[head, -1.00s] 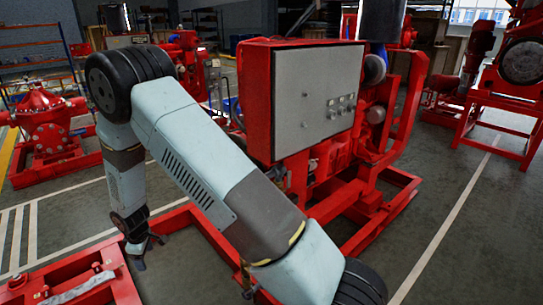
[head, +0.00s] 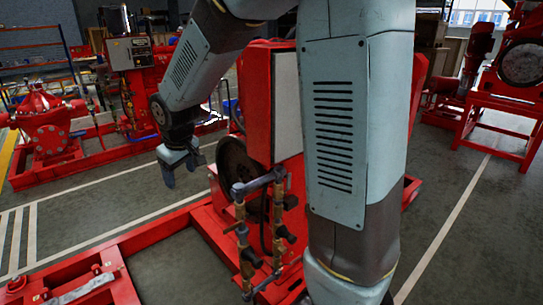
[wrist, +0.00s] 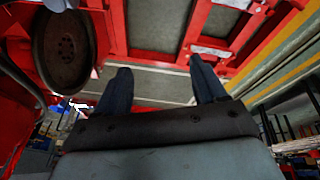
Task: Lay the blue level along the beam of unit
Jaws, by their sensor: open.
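My gripper (head: 182,168) is open and empty, held in the air left of the red pumpset. In the wrist view its two dark blue fingers stand wide apart, with bare floor between the tips (wrist: 160,68). The red base beams (head: 150,232) of the unit run along the floor below and to the right of the gripper. A pale grey bar (head: 82,289) lies on the red frame at the lower left; a pale bar also shows in the wrist view (wrist: 210,51). I cannot make out a clearly blue level in either view.
My arm hides much of the pumpset. A pipe assembly (head: 262,225) and a dark wheel (head: 236,170) stand close right of my gripper. Another red pump unit (head: 45,130) is behind left. Floor between the units is clear.

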